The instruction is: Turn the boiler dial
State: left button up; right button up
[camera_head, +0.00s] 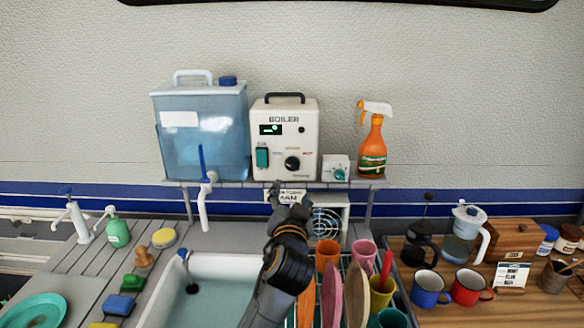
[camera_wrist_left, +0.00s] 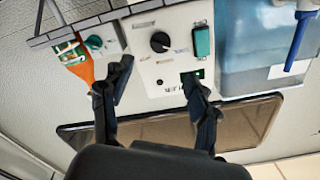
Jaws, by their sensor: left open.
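The white boiler (camera_head: 285,115) stands on a wall shelf, with its round black dial (camera_head: 292,163) on the lower right of its front. A green switch (camera_head: 262,157) and a small lit display (camera_head: 270,129) are beside and above it. My left gripper (camera_head: 289,196) is open and empty, just below the boiler. In the left wrist view the boiler (camera_wrist_left: 150,75) appears upside down, and the dial (camera_wrist_left: 160,42) lies beyond the gap between the spread fingers of the left gripper (camera_wrist_left: 157,74), apart from them. My right gripper is not in view.
A blue water tank (camera_head: 203,140) stands left of the boiler. A small white box with a green knob (camera_head: 338,172) and an orange spray bottle (camera_head: 373,145) are to its right. The sink (camera_head: 215,262) and a rack with cups are below. Mugs stand at the right.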

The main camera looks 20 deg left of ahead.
pick_arm(q)
jog(key=p, duration=0.1)
send_near(292, 168)
jog(key=p+x, duration=0.1)
jog(key=x, duration=0.6)
jog(key=shift+w+a, duration=0.2)
jog(key=shift+w, duration=0.45)
jog(key=c, duration=1.2)
jog(key=shift+o, duration=0.2)
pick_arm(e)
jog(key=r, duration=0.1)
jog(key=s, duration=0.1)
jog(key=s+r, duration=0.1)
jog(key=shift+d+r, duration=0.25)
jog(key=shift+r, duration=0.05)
